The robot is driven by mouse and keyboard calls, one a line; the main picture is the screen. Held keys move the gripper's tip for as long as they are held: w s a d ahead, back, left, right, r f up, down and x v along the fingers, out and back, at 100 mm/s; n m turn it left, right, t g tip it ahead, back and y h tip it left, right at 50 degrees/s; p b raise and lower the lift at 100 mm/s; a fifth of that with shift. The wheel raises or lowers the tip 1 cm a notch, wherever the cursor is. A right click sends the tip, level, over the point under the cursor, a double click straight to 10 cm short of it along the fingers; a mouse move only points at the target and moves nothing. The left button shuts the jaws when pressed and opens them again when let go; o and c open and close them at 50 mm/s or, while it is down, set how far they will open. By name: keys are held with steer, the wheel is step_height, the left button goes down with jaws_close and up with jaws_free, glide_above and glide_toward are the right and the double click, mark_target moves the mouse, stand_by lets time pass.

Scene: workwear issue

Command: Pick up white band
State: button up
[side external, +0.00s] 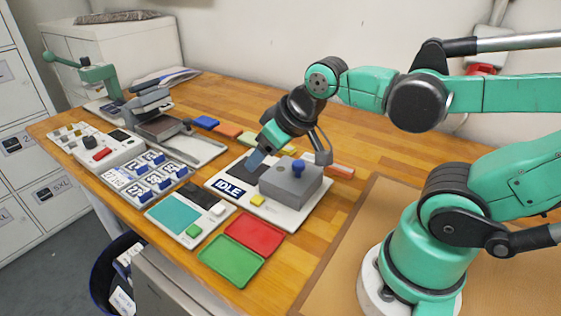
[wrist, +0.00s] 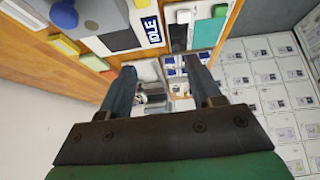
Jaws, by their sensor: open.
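A pale, whitish flat piece (wrist: 22,14) lies at the upper left corner of the wrist view, in the row of coloured pieces; it looks like the white band. In the side view its place is mostly hidden behind my gripper (side external: 289,157). My gripper is open, with its two fingers well apart and nothing between them in the wrist view (wrist: 160,78). It hangs over the panel marked IDLE (side external: 229,189), tilted. The whitish piece is off to the side of the fingers, not between them.
The row also has blue (side external: 206,122), orange (side external: 228,130), green (side external: 247,137) and yellow (wrist: 64,45) pieces. A grey box with a blue knob (side external: 298,166) stands close below my gripper. Red (side external: 255,232) and green (side external: 231,262) trays lie in front. A green-handled press (side external: 100,73) stands far left.

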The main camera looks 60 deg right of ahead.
steer(key=w+d+g, duration=0.1)
steer(key=d, duration=0.3)
steer(key=w+d+f+g, duration=0.1)
steer(key=d, duration=0.3)
steer(key=w+d+f+g+h, duration=0.1)
steer(key=d+g, duration=0.1)
steer(key=d, duration=0.2)
steer(key=shift+w+d+f, duration=0.2)
steer(key=shift+w+d, duration=0.05)
steer(key=shift+d, duration=0.1)
steer(key=d+f+g, duration=0.1)
steer(key=d+f, duration=0.1)
steer(key=d, duration=0.1)
steer(key=s+d+f+g, duration=0.1)
steer(key=d+f, duration=0.1)
steer(key=d, duration=0.1)
steer(key=d+f+y, duration=0.1)
steer(key=d+f, duration=0.1)
steer(key=d, duration=0.1)
steer(key=shift+s+n+g, duration=0.3)
steer(key=shift+s+g, duration=0.1)
steer(key=shift+s+d+f, duration=0.1)
steer(key=shift+d+f, duration=0.1)
steer(key=shift+f, duration=2.6)
jaws_close()
steer(key=shift+r, duration=0.1)
